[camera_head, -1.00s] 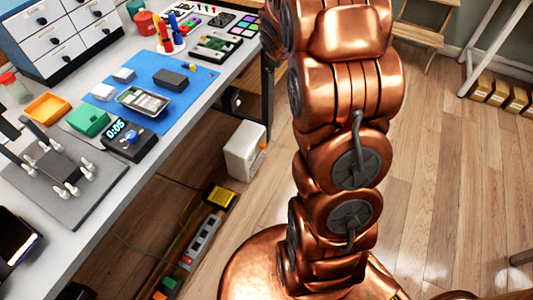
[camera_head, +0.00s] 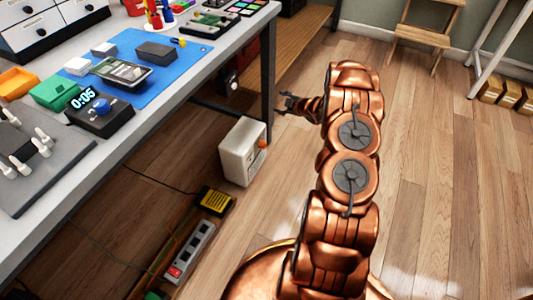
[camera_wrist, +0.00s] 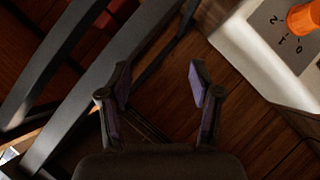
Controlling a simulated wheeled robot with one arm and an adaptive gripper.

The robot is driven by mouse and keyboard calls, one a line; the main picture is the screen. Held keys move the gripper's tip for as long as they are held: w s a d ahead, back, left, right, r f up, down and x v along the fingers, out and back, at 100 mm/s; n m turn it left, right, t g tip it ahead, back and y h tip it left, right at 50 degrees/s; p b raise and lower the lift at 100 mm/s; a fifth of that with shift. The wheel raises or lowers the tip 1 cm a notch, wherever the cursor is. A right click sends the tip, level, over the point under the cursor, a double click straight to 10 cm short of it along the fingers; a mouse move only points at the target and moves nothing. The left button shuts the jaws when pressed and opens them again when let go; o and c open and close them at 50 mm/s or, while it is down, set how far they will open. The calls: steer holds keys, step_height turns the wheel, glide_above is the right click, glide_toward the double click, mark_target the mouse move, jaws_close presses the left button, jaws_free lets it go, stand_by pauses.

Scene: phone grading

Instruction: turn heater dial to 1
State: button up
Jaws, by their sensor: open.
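The heater (camera_head: 243,152) is a white box standing on the floor beside the table's legs. Its orange dial (camera_head: 262,144) is on the right-facing side. In the wrist view the heater (camera_wrist: 262,62) fills the upper right corner. There the orange dial (camera_wrist: 304,17) is partly cut off by the frame edge, with the marks 2, 1 and 0 printed on the plate below it. My gripper (camera_head: 284,102) is above and to the right of the heater in the head view. In the wrist view my gripper (camera_wrist: 160,80) has its fingers apart, with nothing between them, left of the heater.
The table (camera_head: 150,150) and its dark leg (camera_head: 268,80) stand close behind the heater. A power strip (camera_head: 192,250) and a yellow-black box (camera_head: 215,201) lie on the floor in front. The wooden floor (camera_head: 430,150) to the right is largely clear.

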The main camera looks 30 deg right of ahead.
steer(key=s+a+f+n+t+y+b, duration=0.1)
steer(key=s+f+y+b, duration=0.15)
steer(key=f, duration=0.45)
steer(key=s+a+f+n+t+y+b, duration=0.1)
steer(key=s+f+b, duration=0.15)
steer(key=f, duration=0.35)
steer(key=n+t+y+b, duration=0.1)
steer(key=y+b, duration=0.2)
steer(key=b, duration=0.1)
glide_toward(265, 146)
steer(key=w, duration=0.3)
steer(key=b+x, duration=0.2)
steer(key=x, duration=0.5)
steer(key=shift+a+f+b, duration=0.25)
steer(key=shift+a+b, duration=0.15)
steer(key=shift+s, duration=0.15)
